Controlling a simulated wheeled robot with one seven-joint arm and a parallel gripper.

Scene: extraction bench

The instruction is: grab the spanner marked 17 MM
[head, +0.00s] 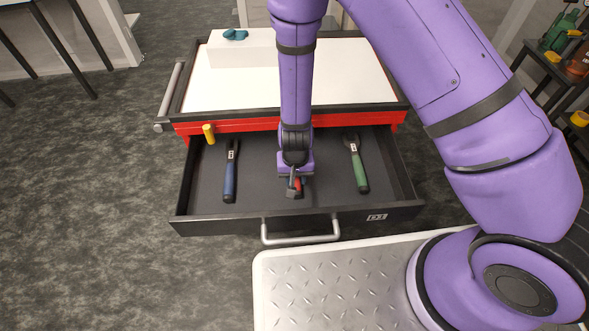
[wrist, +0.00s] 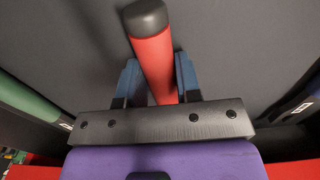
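A spanner with a red handle (wrist: 153,62) and dark end cap is at my gripper (wrist: 158,78) in the wrist view. The blue-grey fingers lie on both sides of the handle, with no clear gap, so my gripper looks shut on it. The handle end rises toward the wrist camera; its head is hidden behind the gripper. In the head view, my gripper (head: 296,184) is low in the middle of the open drawer. A blue-handled spanner (head: 230,178) lies to its left, a green-handled one (head: 359,170) to its right. Their small white labels are too small to read.
The dark drawer (head: 196,212) is pulled out under a red-edged bench with a white top (head: 340,80). A pale box (head: 240,56) with a teal object stands on top. A yellow item (head: 208,133) sits at the drawer's back left. The drawer has a metal handle (head: 300,238).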

